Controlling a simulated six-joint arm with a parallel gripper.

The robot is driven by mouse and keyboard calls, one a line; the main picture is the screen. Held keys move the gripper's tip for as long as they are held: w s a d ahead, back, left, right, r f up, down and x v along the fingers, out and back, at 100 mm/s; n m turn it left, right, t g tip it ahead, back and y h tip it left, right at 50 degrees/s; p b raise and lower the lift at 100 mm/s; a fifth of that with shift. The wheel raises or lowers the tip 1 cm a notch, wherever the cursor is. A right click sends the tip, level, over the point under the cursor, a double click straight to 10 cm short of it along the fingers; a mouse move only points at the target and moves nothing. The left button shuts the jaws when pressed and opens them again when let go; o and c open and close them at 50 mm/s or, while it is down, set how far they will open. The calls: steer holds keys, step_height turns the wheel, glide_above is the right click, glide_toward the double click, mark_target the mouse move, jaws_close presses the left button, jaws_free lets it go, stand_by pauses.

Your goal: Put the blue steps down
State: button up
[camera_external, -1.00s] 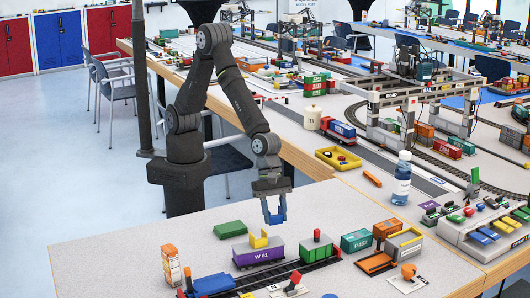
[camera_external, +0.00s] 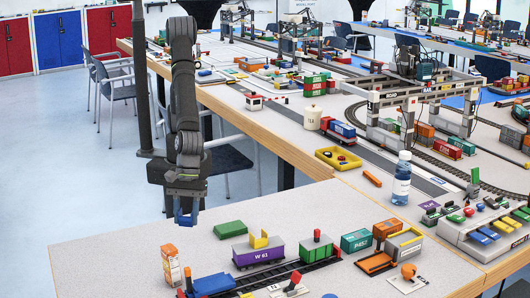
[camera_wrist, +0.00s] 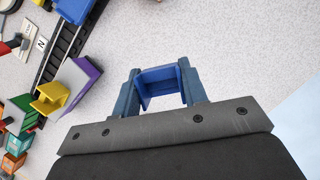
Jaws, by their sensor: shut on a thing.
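The blue steps (camera_wrist: 160,82) are between the two fingers of my gripper (camera_wrist: 161,90) in the wrist view. My gripper is shut on them. In the external view my gripper (camera_external: 186,214) points down near the far left edge of the front table, behind the orange and white carton. The blue steps (camera_external: 182,219) show only as a small blue patch at its fingertips. In the wrist view bare grey table top lies beyond the steps. I cannot tell their exact height above it.
A green block (camera_external: 230,229), a purple wagon (camera_external: 258,252) with yellow steps (camera_external: 259,240), and a blue locomotive (camera_external: 212,285) on track stand to the right. The carton (camera_external: 171,265) stands at the left. Bare table (camera_external: 110,260) lies left of the carton.

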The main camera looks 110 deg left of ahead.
steer(key=s+d+m, duration=0.1)
steer(key=s+d, duration=0.1)
steer(key=s, duration=0.4)
glide_above(202, 265)
steer(key=a, duration=0.1)
steer(key=shift+m+g, duration=0.3)
step_height(202, 265, down, 7)
steer(key=shift+a, duration=0.15)
steer(key=shift+f, duration=2)
steer(key=o, duration=1)
steer(key=shift+f, duration=0.15)
steer(key=shift+c, duration=0.2)
steer(key=v, duration=1.2)
